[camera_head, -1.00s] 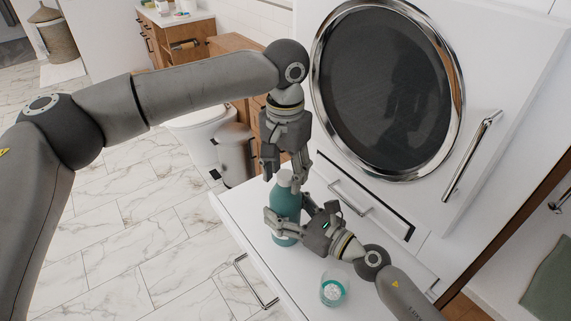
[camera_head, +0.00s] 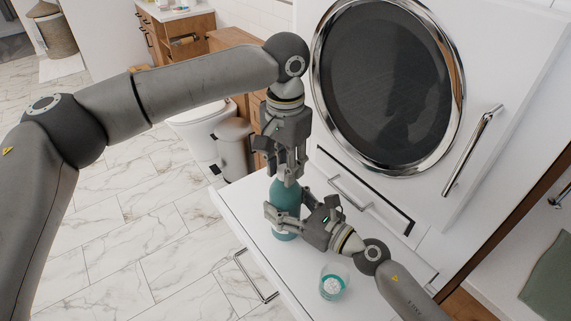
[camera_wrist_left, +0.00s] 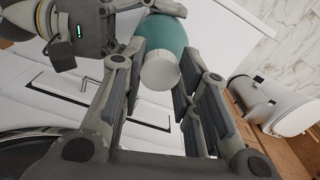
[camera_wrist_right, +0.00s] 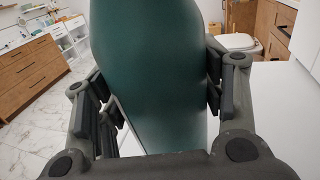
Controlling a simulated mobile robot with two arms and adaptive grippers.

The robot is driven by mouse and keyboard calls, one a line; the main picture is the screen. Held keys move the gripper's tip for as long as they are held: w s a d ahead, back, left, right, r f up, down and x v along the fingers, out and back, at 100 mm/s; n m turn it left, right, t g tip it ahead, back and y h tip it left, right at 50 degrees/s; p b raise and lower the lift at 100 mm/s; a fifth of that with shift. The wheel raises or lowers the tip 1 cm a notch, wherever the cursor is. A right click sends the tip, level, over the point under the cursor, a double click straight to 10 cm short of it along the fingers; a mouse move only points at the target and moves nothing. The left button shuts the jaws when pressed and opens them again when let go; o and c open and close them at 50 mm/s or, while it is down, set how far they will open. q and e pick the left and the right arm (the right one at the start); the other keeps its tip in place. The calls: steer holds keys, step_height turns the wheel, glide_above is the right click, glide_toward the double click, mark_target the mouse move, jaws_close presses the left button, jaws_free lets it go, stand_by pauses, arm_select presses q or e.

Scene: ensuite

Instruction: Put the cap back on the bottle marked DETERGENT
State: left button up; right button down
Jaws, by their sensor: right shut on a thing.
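A teal bottle (camera_head: 285,194) stands upright on the white surface below the round dark door. My right gripper (camera_head: 284,212) is shut around its body, with a finger on each side in the right wrist view (camera_wrist_right: 150,80). A white cylindrical cap or top (camera_wrist_left: 160,71) shows at the bottle's upper end in the left wrist view. My left gripper (camera_head: 282,178) points down over the bottle's top. Its fingers are apart on either side of the white piece, close to it; contact is unclear. No marking on the bottle is readable.
A small clear cup (camera_head: 333,284) with teal and white in it stands on the white surface (camera_head: 300,262) near the right forearm. The appliance front with a bar handle (camera_head: 472,152) rises behind. A bin (camera_head: 235,148) and toilet (camera_head: 197,122) stand beyond the surface.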

arm_select(q)
steer(key=o, duration=0.4)
steer(key=shift+c, duration=0.2)
step_height(320, 180, up, 12)
stand_by(0.4)
arm_select(e)
steer(key=shift+c, duration=1.3)
jaws_free()
steer(key=v, duration=1.2)
arm_select(q)
steer(key=shift+r, duration=0.1)
arm_select(e)
steer(key=shift+r, duration=0.15)
